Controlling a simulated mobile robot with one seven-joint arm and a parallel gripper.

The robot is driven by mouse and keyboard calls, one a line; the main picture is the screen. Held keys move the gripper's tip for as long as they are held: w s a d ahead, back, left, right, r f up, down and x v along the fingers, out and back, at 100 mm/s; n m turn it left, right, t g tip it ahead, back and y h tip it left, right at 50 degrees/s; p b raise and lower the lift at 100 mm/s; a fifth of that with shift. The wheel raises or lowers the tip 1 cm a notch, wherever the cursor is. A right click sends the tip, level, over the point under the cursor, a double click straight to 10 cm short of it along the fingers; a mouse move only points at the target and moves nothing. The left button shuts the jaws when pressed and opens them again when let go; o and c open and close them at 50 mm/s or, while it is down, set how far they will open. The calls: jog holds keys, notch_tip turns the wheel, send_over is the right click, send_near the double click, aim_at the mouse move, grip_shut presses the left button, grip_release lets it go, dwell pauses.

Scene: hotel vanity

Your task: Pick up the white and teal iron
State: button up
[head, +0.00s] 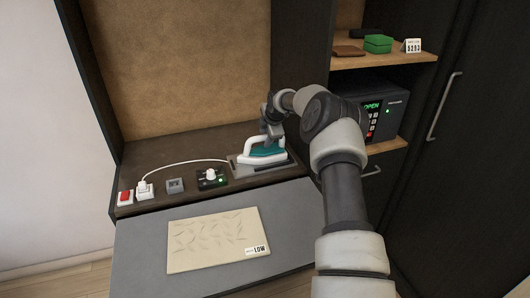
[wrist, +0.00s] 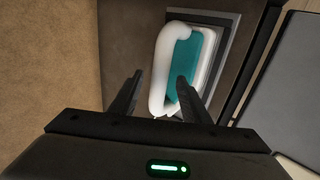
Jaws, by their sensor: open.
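The white and teal iron (head: 264,151) rests on a dark metal plate (head: 284,166) at the right of the vanity counter in the head view. Its white handle loops over the teal body. In the wrist view the iron's teal body (wrist: 203,60) and white handle (wrist: 160,75) lie ahead, between and just beyond the fingers. My gripper (wrist: 157,85) is open and empty, with its right fingertip overlapping the teal body in the picture. In the head view my gripper (head: 270,128) hangs just above the iron; I cannot tell whether it touches.
A white cord (head: 185,163) runs left to a plug. A red switch (head: 126,197), a grey box (head: 175,186) and a dark dial unit (head: 212,178) stand left of the iron. A cream cloth (head: 215,240) lies on the grey board in front. A safe (head: 385,112) and shelf are right.

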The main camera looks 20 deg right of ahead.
grip_shut()
dwell(1.3)
jog(key=shift+w+r, duration=0.1)
jog(key=shift+r, duration=0.1)
